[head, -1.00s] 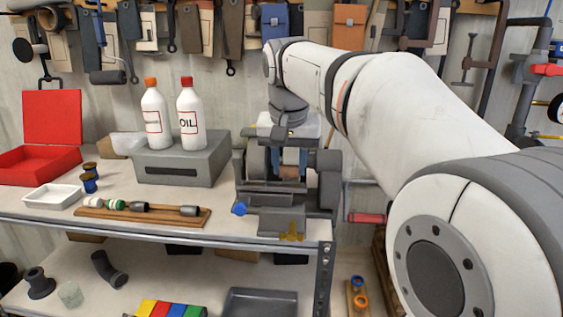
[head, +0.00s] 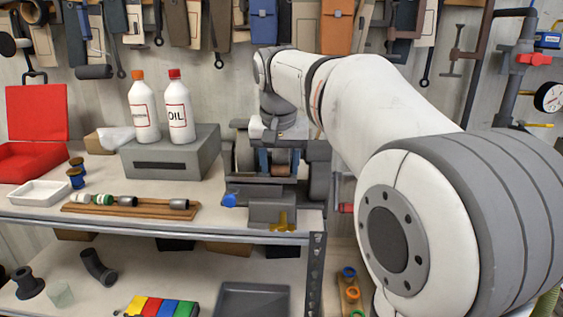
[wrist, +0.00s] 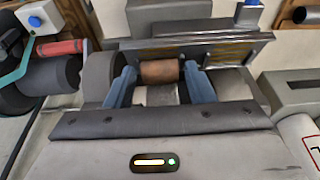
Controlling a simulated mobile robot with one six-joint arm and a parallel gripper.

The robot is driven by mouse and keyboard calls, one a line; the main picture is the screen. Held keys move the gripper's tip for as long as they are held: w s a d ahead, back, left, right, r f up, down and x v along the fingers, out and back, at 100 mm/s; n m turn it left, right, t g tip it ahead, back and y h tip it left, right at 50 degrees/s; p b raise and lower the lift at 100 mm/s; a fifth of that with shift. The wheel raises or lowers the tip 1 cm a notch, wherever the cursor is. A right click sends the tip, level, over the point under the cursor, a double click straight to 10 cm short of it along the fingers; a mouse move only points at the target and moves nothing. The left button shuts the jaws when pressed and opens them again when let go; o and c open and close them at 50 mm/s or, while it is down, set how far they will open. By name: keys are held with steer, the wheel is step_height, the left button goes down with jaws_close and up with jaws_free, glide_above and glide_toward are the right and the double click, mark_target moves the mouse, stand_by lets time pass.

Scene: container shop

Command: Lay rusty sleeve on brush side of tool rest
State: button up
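The rusty sleeve (wrist: 160,71), a short brown cylinder, sits between the two blue fingertips of my gripper (wrist: 161,83). The fingers appear to touch its ends. In the head view the sleeve (head: 282,171) shows between my gripper's fingers (head: 280,163), over the middle of the grey bench grinder. The tool rest (wrist: 205,43), a long metal bar with brownish strips, lies just beyond the sleeve in the wrist view. One grinder wheel stands on each side of my fingers. I cannot tell which is the brush, nor whether the sleeve touches anything below it.
A grey box (head: 170,157) carries two oil bottles (head: 178,107) left of the grinder. A wooden rack (head: 130,208) with several fittings, a white tray (head: 40,193) and a red case (head: 35,160) lie farther left. The bench's right edge is close to the grinder.

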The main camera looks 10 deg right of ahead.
steer(key=shift+o, duration=1.2)
steer(key=v, duration=0.7)
steer(key=shift+r, duration=0.4)
steer(key=shift+s, duration=0.1)
